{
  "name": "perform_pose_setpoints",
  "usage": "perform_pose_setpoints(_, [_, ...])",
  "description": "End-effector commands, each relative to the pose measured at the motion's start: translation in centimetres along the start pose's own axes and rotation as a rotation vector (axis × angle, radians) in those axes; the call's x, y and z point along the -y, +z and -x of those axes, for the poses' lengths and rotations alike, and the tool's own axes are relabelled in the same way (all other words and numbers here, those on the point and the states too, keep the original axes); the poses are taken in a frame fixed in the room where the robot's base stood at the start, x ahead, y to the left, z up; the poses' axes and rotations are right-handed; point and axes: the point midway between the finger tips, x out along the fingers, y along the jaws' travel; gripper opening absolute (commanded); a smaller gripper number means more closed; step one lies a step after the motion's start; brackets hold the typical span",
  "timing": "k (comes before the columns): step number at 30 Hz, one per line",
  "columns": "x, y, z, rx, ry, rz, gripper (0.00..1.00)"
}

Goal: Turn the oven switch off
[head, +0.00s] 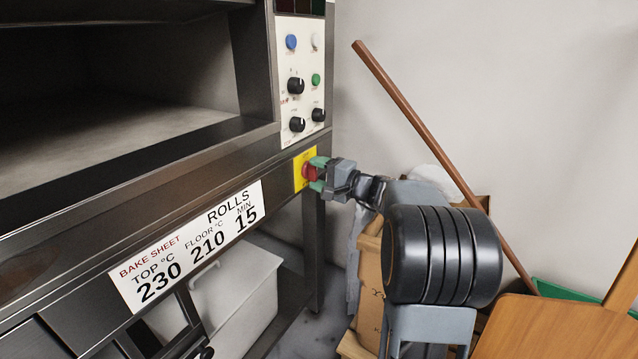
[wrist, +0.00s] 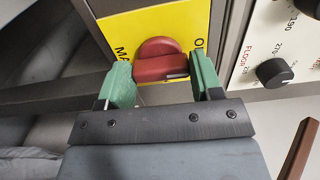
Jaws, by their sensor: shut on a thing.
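The oven switch is a red rotary knob (head: 309,173) on a yellow plate (head: 299,178) at the right end of the oven's front rail. In the wrist view the red knob (wrist: 160,61) sits on the yellow plate (wrist: 118,32), its grip bar lying across the picture. Lettering shows on the plate but is partly hidden. My gripper (head: 317,173) has its green fingers at the knob, one on each side. In the wrist view my gripper (wrist: 162,82) is shut on the knob.
The oven control panel (head: 300,75) with black dials is above the switch. A wooden pole (head: 420,125) leans on the wall. Cardboard boxes (head: 369,265) stand below my arm. A white bin (head: 236,300) is under the oven.

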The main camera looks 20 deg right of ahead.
Motion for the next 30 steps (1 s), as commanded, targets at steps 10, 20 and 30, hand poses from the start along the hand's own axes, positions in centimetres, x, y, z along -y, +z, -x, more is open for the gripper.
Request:
perform_pose_setpoints(10, [0.02,0.01,-0.02,0.001,0.000,0.030,0.36])
perform_pose_setpoints(20, [0.04,-0.01,-0.01,0.000,0.000,0.030,0.67])
perform_pose_setpoints(30, [0.01,-0.03,0.01,0.000,0.000,0.027,0.85])
